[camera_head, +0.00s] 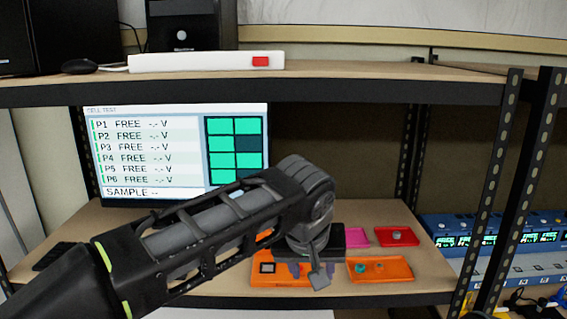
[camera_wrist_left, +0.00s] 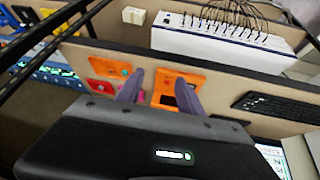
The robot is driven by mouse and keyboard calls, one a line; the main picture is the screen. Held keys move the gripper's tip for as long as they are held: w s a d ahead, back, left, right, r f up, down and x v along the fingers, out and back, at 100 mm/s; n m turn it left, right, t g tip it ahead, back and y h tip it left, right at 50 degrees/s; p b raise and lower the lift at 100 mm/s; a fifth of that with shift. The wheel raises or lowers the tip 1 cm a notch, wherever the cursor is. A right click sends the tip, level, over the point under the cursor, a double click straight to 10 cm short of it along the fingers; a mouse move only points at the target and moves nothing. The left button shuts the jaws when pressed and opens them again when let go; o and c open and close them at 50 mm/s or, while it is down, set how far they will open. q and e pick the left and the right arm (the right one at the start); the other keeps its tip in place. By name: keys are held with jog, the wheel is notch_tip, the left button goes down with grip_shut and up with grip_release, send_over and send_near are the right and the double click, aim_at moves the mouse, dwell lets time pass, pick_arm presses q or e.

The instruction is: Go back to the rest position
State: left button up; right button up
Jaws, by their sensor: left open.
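My left arm comes in from the lower left in the head view and reaches over the shelf. My left gripper (camera_head: 306,270) is above the front of the shelf board, close to the orange trays. In the left wrist view its two purple-grey fingers (camera_wrist_left: 157,88) stand apart with nothing between them. One orange tray (camera_head: 262,278) with a dark square in it is partly hidden behind the gripper. It also shows in the left wrist view (camera_wrist_left: 190,84). My right gripper is not in view.
A second orange tray (camera_head: 400,271) holds small teal and brown pieces. A red tray (camera_head: 408,238) holds a grey piece. A monitor (camera_head: 150,155) stands behind my arm, and a keyboard (camera_head: 55,256) lies at left. The upper shelf (camera_head: 330,82) and black posts (camera_head: 497,180) bound the space.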

pick_arm(q)
jog(key=d+f+m+h, duration=0.3)
jog(key=d+f, duration=0.5)
jog(key=f, duration=0.1)
jog(key=s+a+f+g+h, duration=0.1)
jog(key=s+a+f, duration=0.15)
jog(key=f, duration=0.95)
jog(key=s+a+f, duration=0.1)
jog(key=a+f, duration=0.2)
jog(key=f, duration=1)
jog(key=s+a+f+n+g, duration=0.2)
jog(key=s+a+f+n, duration=0.1)
jog(key=s+a+f, duration=0.4)
jog(key=s+a+f+n+g+y, duration=0.1)
jog(key=s+a+f+n+g, duration=0.1)
jog(key=s+a+f, duration=0.6)
jog(key=s+f+n, duration=0.1)
jog(key=s+f, duration=0.3)
jog(key=s, duration=0.2)
jog(key=shift+s+a+f+y, duration=0.15)
jog(key=shift+f+y, duration=0.15)
